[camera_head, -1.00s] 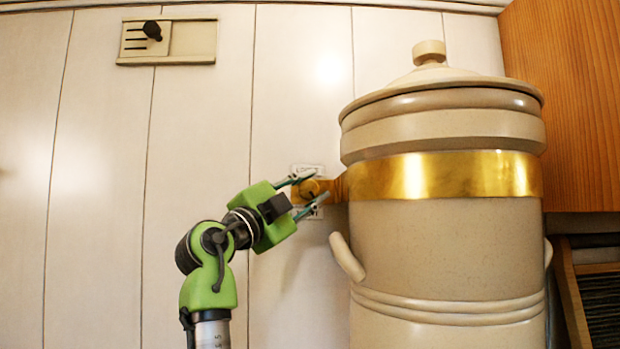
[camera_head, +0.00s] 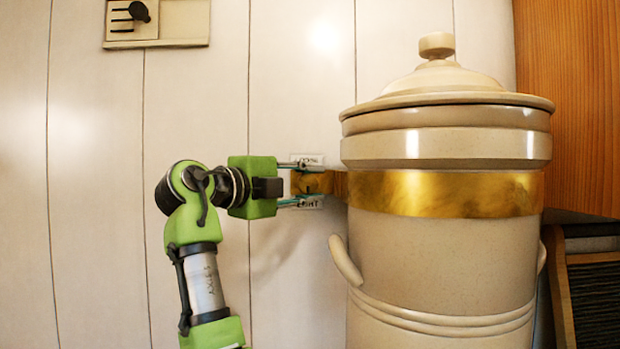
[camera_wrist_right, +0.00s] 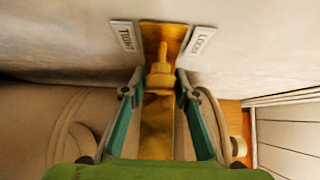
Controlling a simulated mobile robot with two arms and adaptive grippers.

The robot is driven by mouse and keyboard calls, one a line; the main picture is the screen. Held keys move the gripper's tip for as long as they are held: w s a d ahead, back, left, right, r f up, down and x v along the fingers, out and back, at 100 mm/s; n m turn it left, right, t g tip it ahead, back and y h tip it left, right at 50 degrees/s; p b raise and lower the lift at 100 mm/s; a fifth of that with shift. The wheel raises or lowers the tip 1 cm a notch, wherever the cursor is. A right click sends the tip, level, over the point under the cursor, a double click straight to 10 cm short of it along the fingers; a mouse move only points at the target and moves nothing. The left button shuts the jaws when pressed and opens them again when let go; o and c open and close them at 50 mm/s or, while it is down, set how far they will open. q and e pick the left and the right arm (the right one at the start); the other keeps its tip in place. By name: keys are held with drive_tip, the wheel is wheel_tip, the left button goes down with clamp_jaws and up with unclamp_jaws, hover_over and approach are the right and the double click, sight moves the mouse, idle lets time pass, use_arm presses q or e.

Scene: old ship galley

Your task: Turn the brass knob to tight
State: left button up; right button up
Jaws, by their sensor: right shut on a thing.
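The brass knob (camera_head: 314,183) sits on the white wall at the left end of a gold band, by the big stoneware crock. My right gripper (camera_head: 300,184) comes from the left, level, with one finger above the knob and one below, shut on it. In the right wrist view the knob (camera_wrist_right: 161,76) stands between the teal fingertips, its narrow end between two labels. The "LOOSE" label (camera_head: 308,159) is above the knob and the "TIGHT" label (camera_head: 309,203) below, partly covered by fingers. Both labels read more fully in the wrist view. My left gripper is out of view.
The lidded crock (camera_head: 440,250) fills the right, with a side handle (camera_head: 345,262) just below the knob. A wooden cabinet (camera_head: 568,100) is behind it. A vent plate (camera_head: 180,22) with a black knob is high on the wall. The wall left of my arm is clear.

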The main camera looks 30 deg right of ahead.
idle(0.3)
drive_tip(key=o, duration=1.1)
drive_tip(key=shift+w, duration=0.1)
drive_tip(key=shift+a, duration=0.1)
drive_tip(key=v, duration=1.2)
drive_tip(key=shift+r, duration=0.1)
